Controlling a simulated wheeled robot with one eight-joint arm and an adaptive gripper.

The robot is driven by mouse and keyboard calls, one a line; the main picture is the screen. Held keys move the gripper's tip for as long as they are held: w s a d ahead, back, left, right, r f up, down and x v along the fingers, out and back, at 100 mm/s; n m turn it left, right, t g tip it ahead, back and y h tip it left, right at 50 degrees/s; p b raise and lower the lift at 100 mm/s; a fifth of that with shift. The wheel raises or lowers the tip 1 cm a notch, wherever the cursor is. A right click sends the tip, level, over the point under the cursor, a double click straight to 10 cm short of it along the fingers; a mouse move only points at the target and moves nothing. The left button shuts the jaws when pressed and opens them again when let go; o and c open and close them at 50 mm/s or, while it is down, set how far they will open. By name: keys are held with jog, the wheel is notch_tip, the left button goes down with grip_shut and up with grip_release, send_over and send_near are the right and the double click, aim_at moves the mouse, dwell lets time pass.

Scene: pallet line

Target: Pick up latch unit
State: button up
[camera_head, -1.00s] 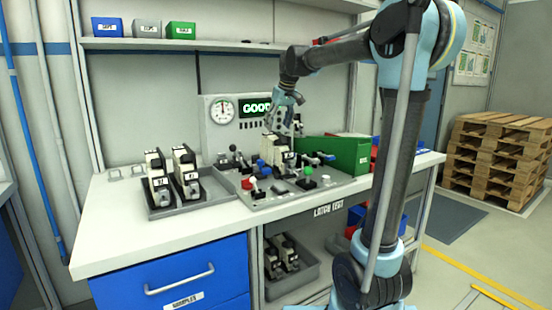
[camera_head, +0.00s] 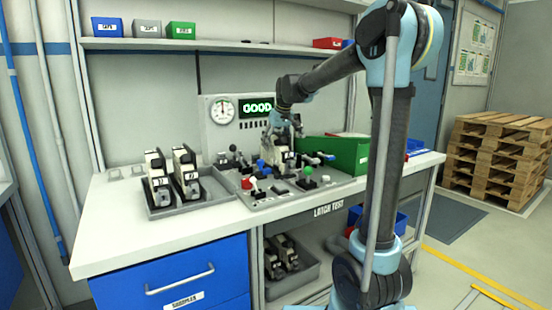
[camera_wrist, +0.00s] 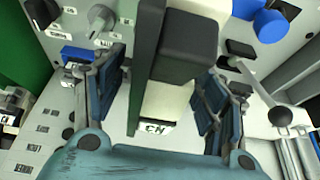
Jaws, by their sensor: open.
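The latch unit (camera_wrist: 184,58), a cream and black block with a small label, sits upright in the test fixture (camera_head: 262,199) on the bench. In the wrist view my gripper (camera_wrist: 160,88) is open, with one blue-grey finger pad on each side of the unit. A gap shows between the unit and the left pad; the right pad is close to it, and contact cannot be told.
Two similar units (camera_head: 186,172) stand in a grey tray (camera_head: 172,211) at left. A green bin (camera_head: 345,155) stands close right of the fixture. Levers and a red knob (camera_head: 247,184) rise from the fixture. A gauge panel (camera_head: 225,138) reading GOOD stands behind.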

grip_shut()
notch_tip(320, 180, up, 19)
jog(key=shift+f, duration=0.15)
dwell(1.1)
jog(key=shift+s, duration=0.1)
